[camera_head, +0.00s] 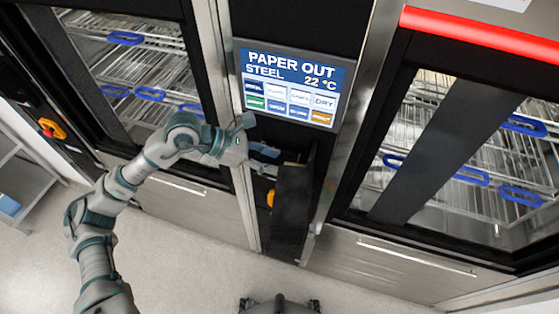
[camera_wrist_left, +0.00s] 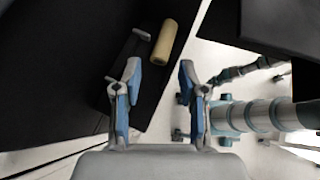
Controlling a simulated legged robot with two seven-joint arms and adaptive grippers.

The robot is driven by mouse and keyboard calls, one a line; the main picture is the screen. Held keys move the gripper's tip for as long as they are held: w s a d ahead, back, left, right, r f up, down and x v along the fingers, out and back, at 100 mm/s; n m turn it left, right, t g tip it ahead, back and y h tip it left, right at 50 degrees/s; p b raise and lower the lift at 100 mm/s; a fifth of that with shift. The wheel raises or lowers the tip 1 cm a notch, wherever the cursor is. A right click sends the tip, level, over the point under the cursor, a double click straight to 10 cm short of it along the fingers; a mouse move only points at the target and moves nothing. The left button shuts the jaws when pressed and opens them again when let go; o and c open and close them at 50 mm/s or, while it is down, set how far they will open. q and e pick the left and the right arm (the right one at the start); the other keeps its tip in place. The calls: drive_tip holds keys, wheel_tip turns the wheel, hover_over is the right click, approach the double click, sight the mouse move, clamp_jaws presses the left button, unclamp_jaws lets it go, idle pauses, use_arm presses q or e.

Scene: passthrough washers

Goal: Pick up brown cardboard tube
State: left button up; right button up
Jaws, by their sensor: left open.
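The brown cardboard tube (camera_wrist_left: 164,42) shows in the left wrist view as a short tan cylinder. It lies tilted against a dark surface, beside a thin grey rod (camera_wrist_left: 141,34). My left gripper (camera_wrist_left: 158,68) is open and empty, with its two blue-grey fingers apart. The tube is just beyond the fingertips, roughly in line with the gap between them. In the head view my left gripper (camera_head: 265,160) is at the dark open compartment below the display panel. The tube cannot be made out clearly there. My right gripper is not in view.
A display (camera_head: 289,83) reading "PAPER OUT" is above the compartment. A dark open door (camera_head: 291,210) hangs just right of my left gripper. Glass-fronted washers with wire racks stand on both sides. The pale floor (camera_head: 190,265) in front is mostly clear.

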sight(290, 164)
use_arm(q)
drive_tip(key=d, duration=0.1)
drive_tip(key=d+f, duration=0.1)
drive_tip(key=d, duration=0.3)
drive_tip(key=shift+s+f, duration=0.1)
drive_tip(key=shift+f, duration=0.15)
drive_tip(key=shift+d+f, duration=0.1)
drive_tip(key=shift+w, duration=0.25)
drive_tip(key=shift+s+a, duration=0.1)
drive_tip(key=shift+a, duration=0.15)
drive_tip(key=shift+c, duration=1)
drive_tip(key=shift+s+a, duration=0.1)
drive_tip(key=shift+a, duration=0.05)
drive_tip(key=c, duration=0.4)
clamp_jaws()
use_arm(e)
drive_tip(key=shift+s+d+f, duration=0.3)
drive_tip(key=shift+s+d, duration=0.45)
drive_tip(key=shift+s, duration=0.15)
